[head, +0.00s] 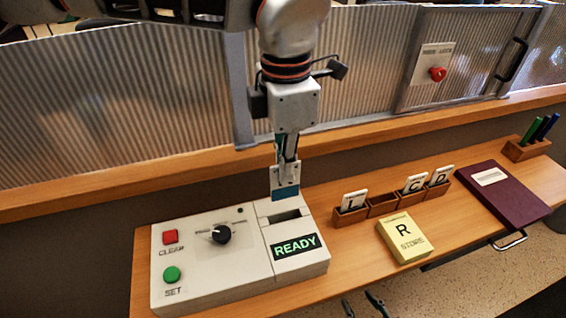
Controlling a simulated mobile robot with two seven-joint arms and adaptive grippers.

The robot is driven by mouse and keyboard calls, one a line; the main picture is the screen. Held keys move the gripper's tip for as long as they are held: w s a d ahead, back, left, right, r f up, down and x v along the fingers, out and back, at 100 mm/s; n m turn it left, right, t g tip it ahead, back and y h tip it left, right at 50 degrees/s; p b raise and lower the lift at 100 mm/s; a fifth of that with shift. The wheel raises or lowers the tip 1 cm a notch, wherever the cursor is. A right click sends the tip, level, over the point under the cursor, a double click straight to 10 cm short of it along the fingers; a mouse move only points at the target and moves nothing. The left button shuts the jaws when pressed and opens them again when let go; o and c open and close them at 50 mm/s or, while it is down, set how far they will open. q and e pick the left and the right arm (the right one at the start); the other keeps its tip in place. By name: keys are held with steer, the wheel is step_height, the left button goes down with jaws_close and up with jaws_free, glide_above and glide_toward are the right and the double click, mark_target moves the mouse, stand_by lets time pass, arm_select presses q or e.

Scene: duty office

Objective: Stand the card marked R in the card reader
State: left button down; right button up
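My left gripper (286,166) points down above the back of the card reader (299,265). It is shut on an upright card (286,192), pale with a blue lower band. The fingers cover much of its face, so I cannot read its mark. The card's lower edge appears just behind and above the reader's dark slot (287,216), apart from it. The reader's display shows READY in green. My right gripper (362,304) shows only as two dark fingertips at the bottom edge, apart and empty.
A wooden rack (383,206) holds cards L, C and D, with one empty compartment. A yellow block (405,238) reads "R STORE". The reader joins a panel (202,262) with buttons and a knob. A maroon book (495,192) and a pen holder (527,148) are right. A corrugated screen stands behind.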

mark_target(285, 198)
arm_select(q)
steer(key=shift+f+b, duration=1.4)
steer(key=shift+f, duration=0.75)
steer(key=shift+f+b, duration=1.5)
steer(key=shift+f, duration=0.85)
steer(key=c, duration=2.2)
jaws_free()
step_height(285, 198, up, 12)
steer(key=shift+f, duration=0.1)
